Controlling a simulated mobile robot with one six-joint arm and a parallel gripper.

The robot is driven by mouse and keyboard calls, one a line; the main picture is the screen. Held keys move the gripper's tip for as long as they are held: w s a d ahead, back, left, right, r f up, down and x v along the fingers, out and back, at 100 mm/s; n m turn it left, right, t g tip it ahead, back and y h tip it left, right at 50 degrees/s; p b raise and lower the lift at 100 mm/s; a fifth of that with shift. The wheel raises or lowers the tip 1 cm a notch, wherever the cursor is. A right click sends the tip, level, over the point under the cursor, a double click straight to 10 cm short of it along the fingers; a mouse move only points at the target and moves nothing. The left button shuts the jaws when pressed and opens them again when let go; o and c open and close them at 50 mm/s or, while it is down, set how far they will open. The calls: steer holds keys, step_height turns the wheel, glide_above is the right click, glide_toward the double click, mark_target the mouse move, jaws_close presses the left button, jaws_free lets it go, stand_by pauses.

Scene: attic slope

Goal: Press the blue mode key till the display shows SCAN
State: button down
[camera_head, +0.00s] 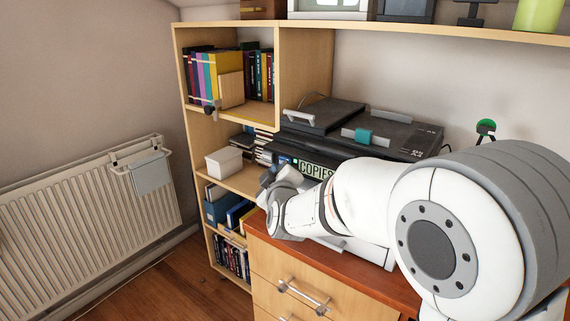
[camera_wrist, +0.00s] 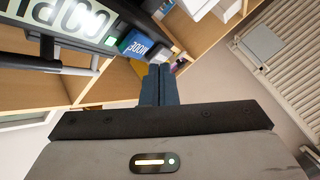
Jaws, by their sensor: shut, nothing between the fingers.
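A dark copier (camera_head: 400,139) stands on the red-brown desktop. In the wrist view the display (camera_wrist: 72,18) is tilted and cut off by the frame edge. My gripper (camera_wrist: 160,68) is shut and empty. Its dark fingertips appear close to the key, just to its lower right in the wrist view. I cannot tell whether they touch it. In the head view my wrist hides most of the fingers.
A wooden shelf unit (camera_head: 278,75) with books and a white box (camera_head: 224,160) stands left of the copier. A radiator (camera_head: 90,205) with a hanging cloth (camera_head: 151,175) is on the left wall. Drawers (camera_head: 290,285) are below the desktop. Open floor lies at lower left.

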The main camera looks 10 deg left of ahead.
steer(key=s, duration=0.1)
steer(key=s+a, duration=0.1)
steer(key=s, duration=0.1)
steer(key=shift+s+a, duration=0.25)
steer(key=shift+s, duration=0.1)
steer(key=shift+d, duration=0.1)
stand_by(0.3)
steer(key=s+d+m+g+h+p, duration=0.2)
steer(key=d+m+g+p, duration=0.1)
steer(key=d, duration=0.8)
steer(key=s+d+f+m+g+h+p, duration=0.2)
steer(key=s+d+m+g, duration=0.8)
steer(key=s+d, duration=1.3)
steer(key=d+m+h+p, duration=0.1)
steer(key=h+p, duration=0.1)
steer(key=p, duration=0.1)
steer(key=shift+s+d+h, duration=0.25)
steer(key=shift+d+h, duration=0.1)
steer(key=shift+h, duration=0.05)
